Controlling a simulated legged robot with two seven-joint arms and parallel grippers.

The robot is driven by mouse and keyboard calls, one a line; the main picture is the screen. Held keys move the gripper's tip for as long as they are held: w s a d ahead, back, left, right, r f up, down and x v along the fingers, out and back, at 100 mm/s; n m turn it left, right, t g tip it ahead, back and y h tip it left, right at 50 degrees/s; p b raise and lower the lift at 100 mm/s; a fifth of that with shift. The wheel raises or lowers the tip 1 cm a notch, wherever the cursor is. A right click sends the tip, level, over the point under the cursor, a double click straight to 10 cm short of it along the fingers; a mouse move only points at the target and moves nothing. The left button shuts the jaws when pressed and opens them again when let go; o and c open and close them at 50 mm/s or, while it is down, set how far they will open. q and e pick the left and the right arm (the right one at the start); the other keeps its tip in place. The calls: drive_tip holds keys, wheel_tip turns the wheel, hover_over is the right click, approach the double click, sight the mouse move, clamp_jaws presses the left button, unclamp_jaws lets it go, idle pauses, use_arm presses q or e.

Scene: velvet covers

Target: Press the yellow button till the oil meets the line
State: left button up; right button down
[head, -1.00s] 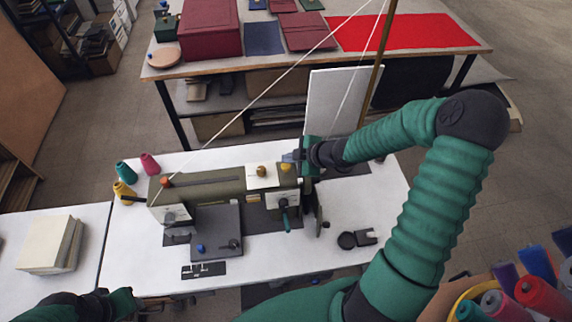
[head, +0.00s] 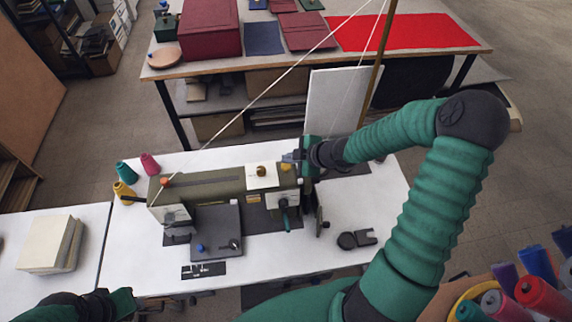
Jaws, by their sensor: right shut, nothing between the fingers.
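The olive sewing machine (head: 215,186) stands on the white table. A small yellow button (head: 285,167) shows on top near its right end. My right gripper (head: 290,157) is shut and empty, with its tips right at the yellow button; I cannot tell whether they touch or press it. Left of it is a white plate (head: 256,183) with an amber dome (head: 261,171), perhaps the oil sight; oil level and line are too small to read. My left gripper (head: 122,303) is low at the left, away from the machine, its fingers unclear.
Thread cones (head: 124,190) stand left of the machine. An orange-red knob (head: 165,182) is on its left end. A dark round part (head: 347,240) lies on the right of the table. A white board (head: 330,100) stands behind. Thread spools (head: 505,300) fill the lower right corner.

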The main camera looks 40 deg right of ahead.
sight(289, 167)
drive_tip(key=shift+f, duration=0.3)
drive_tip(key=shift+s+a+f+b, duration=0.1)
drive_tip(key=shift+f+b, duration=0.75)
idle(0.8)
idle(0.3)
drive_tip(key=shift+r+p, duration=1.25)
drive_tip(key=shift+p, duration=0.1)
wheel_tip(289, 167, up, 5)
drive_tip(key=p, duration=0.5)
drive_tip(key=shift+r+p, duration=0.15)
drive_tip(key=shift+p, duration=0.2)
drive_tip(key=shift+f, duration=0.2)
